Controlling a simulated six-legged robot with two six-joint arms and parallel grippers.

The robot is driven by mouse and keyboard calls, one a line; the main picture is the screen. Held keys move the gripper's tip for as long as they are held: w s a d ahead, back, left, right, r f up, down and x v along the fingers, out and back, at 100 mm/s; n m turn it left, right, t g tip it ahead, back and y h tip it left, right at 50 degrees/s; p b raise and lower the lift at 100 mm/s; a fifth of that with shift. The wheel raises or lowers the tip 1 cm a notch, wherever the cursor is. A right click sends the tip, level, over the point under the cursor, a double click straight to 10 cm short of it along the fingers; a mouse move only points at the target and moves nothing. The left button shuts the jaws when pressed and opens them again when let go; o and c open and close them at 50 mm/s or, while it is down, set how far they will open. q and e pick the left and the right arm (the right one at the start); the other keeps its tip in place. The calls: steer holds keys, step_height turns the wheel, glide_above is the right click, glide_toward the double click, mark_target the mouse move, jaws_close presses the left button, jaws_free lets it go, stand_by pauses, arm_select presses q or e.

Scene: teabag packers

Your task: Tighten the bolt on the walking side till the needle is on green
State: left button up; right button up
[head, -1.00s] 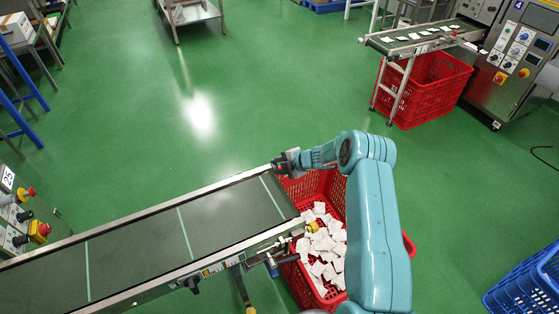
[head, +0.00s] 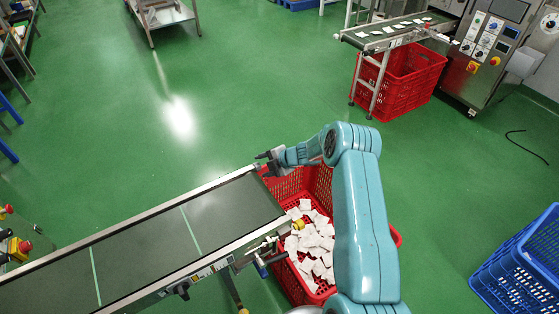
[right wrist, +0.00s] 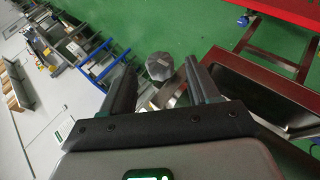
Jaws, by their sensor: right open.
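A grey round bolt head (right wrist: 159,66) shows in the right wrist view, near the end of the conveyor. My right gripper (right wrist: 160,78) is open there, with one finger on each side of the bolt head in the picture; I see no finger touching it. In the head view, my right gripper (head: 263,161) is at the far corner of the conveyor's (head: 130,250) right end, and the bolt is hidden or too small to make out. A small scale plate (head: 205,271) is on the conveyor's near rail; its needle is too small to read. My left gripper is not in view.
A red crate (head: 318,178) with white teabags (head: 312,245) stands under the belt end, beside my right arm. A yellow knob (head: 298,225) sits at the near corner. A blue crate (head: 515,270) stands at right.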

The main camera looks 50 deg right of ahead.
steer(key=v, duration=1.4)
steer(key=shift+s+r+p, duration=0.2)
steer(key=shift+r+p, duration=0.05)
steer(key=shift+p, duration=0.2)
steer(key=shift+s, duration=0.1)
